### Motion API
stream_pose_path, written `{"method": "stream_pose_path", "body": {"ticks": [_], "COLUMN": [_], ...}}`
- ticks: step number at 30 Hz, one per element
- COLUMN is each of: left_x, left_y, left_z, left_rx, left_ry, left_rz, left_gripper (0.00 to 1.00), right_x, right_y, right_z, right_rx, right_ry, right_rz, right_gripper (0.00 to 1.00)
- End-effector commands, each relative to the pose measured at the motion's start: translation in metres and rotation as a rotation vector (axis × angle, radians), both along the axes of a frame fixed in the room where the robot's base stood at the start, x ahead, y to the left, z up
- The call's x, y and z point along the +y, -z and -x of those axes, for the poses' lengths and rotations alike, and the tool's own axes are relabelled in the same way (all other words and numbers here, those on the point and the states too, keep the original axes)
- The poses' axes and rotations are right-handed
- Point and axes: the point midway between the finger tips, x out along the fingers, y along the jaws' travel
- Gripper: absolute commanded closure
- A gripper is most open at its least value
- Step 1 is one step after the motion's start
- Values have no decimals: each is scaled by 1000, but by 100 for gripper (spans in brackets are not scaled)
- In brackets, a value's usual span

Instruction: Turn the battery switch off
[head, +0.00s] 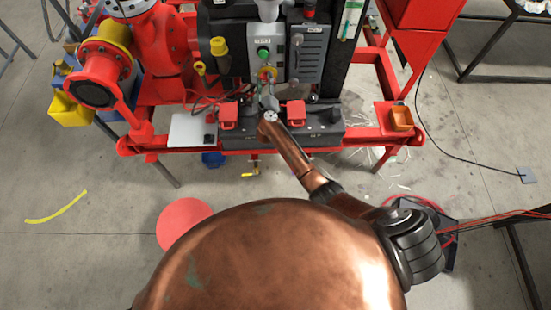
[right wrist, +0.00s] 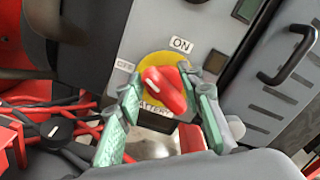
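The battery switch is a red knob (right wrist: 166,91) on a yellow round plate, marked ON above, OFF at the left and BATTERY below. Its grip runs slantwise from upper left to lower right; I cannot tell which mark it points to. In the head view the switch (head: 267,73) sits low on the grey panel. My right gripper (head: 268,101) is just in front of it. In the right wrist view its green fingers (right wrist: 158,80) stand open, one each side of the knob. The left finger is clear of it; the right one is close, contact unclear. My left gripper is not in view.
A green button (head: 263,53) sits above the switch. A vented grey box with a handle (head: 309,52) is to its right. Red-capped batteries (head: 228,116) stand below on the red frame. Red cables lie left of the switch. The floor in front is mostly clear.

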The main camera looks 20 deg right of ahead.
Motion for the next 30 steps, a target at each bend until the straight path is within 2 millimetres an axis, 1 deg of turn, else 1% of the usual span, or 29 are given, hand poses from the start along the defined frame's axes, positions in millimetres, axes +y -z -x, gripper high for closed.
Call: {"method": "stream_pose_path", "body": {"ticks": [1,9,18,21,30], "left_x": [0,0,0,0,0], "left_y": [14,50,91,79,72], "left_z": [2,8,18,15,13], "left_rx": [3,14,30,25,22], "left_ry": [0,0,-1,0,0], "left_rz": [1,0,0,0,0], "left_gripper": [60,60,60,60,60], "right_x": [-3,-9,-13,-5,10], "right_y": [5,4,3,-2,-4], "right_z": [0,2,3,24,79], "right_rx": [-21,-106,-184,-180,-181], "right_ry": [1,3,1,3,2], "right_rz": [-61,-362,-636,-641,-638], "right_gripper": [67,67,67,67,67]}}
